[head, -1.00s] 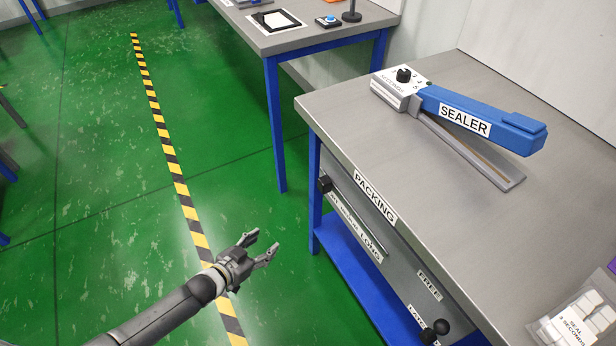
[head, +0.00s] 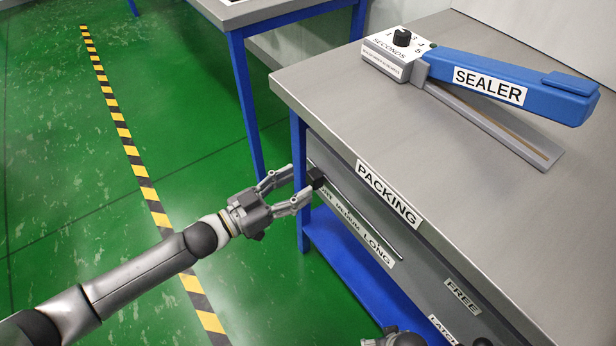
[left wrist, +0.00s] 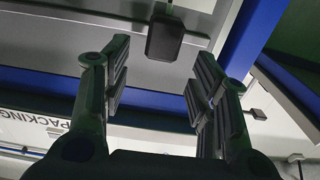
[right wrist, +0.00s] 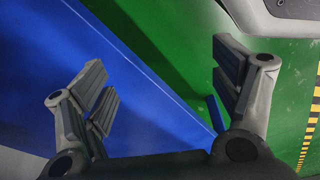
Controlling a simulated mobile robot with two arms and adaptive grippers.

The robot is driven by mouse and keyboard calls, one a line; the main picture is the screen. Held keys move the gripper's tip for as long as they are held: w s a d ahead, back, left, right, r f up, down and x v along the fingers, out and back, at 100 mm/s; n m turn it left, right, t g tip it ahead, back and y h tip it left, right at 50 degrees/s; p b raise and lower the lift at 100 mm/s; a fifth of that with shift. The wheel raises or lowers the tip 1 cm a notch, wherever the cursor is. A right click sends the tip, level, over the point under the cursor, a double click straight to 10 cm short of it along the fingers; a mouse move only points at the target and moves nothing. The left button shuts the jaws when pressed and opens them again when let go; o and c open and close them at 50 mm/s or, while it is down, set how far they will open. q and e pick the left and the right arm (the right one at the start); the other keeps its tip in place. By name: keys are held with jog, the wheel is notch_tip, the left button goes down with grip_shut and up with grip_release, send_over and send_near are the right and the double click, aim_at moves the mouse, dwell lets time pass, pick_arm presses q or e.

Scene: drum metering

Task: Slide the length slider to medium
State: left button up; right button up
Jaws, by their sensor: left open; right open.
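The length slider has a black knob (head: 316,177) at the left end of a slot in the grey front panel under the PACKING label. The medium label (head: 346,210) is partly readable below the slot, and the LONG label (head: 378,248) is farther right. My left gripper (head: 294,189) is open, with its fingertips just short of the knob. In the left wrist view the knob (left wrist: 165,38) shows beyond and between the fingers; contact is not visible. My right gripper (right wrist: 163,78) is open and empty in the right wrist view, in front of the blue shelf.
The sealer (head: 500,85) with its seconds dial (head: 402,37) stands on the grey packing table (head: 330,95). A FREE label (head: 462,296) is lower right on the panel. A blue table leg (head: 299,150) is close to my left fingers. Green floor lies open at left.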

aim_at(309, 178)
pick_arm(q)
jog(key=shift+x, duration=2.2)
jog(key=shift+c, duration=0.3)
grip_shut()
